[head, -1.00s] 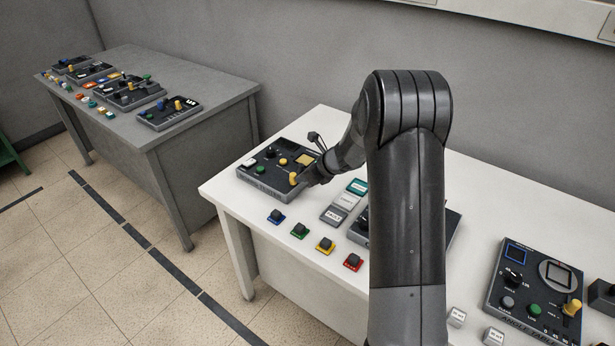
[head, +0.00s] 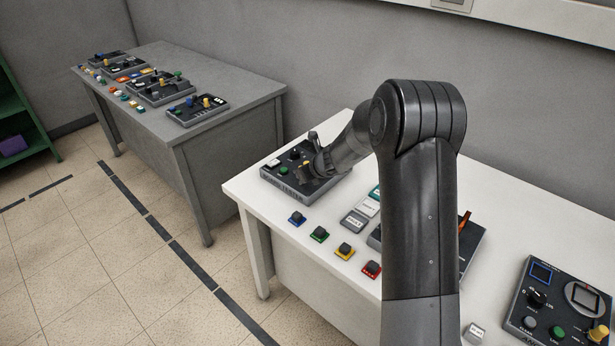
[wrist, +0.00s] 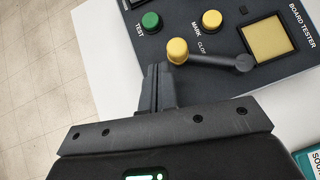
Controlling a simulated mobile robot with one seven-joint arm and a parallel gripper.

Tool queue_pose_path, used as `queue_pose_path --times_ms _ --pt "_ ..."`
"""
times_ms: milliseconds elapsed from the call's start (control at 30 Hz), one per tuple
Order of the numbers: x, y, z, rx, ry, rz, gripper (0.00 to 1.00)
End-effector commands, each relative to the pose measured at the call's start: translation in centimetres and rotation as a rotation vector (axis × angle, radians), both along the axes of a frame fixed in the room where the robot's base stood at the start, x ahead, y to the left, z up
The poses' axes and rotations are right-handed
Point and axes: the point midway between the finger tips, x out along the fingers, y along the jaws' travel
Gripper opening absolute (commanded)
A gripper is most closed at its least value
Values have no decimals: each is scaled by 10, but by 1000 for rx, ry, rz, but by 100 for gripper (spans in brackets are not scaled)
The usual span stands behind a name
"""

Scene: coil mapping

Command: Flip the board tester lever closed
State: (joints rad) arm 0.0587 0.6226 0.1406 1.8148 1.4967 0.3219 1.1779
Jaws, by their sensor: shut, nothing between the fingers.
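The board tester (head: 268,176) is a dark panel at the left end of the white table. It fills the upper part of the wrist view (wrist: 268,78). Its lever (wrist: 212,60) has a yellow ball knob (wrist: 177,50) and a grey arm running right to a round pivot, beside a partly covered "CLOS" label. My gripper (wrist: 158,68) is shut and empty, its fingertips just left of and below the knob. Whether they touch it I cannot tell. In the head view my gripper (head: 312,168) is over the tester and hides part of it.
A green TEST button (wrist: 150,21), a yellow MARK button (wrist: 211,20) and a yellow square (wrist: 267,40) are on the panel. Coloured buttons (head: 345,251) line the table's front edge. Another panel (head: 560,300) is at right. A grey table (head: 230,105) stands behind left.

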Motion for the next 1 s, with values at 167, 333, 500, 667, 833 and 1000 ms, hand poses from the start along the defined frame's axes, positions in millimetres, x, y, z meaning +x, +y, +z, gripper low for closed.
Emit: queue_pose_path --times_ms 167,333,500,667,833,1000 --pt "5 4 0 -1 0 1 0" --pt "6 5 0 -1 0 1 0" --pt "7 5 0 -1 0 1 0" --pt "6 5 0 -1 0 1 0" --pt "5 5 0 0 0 0 0" --pt "-8 4 1 1 0 -2 0"
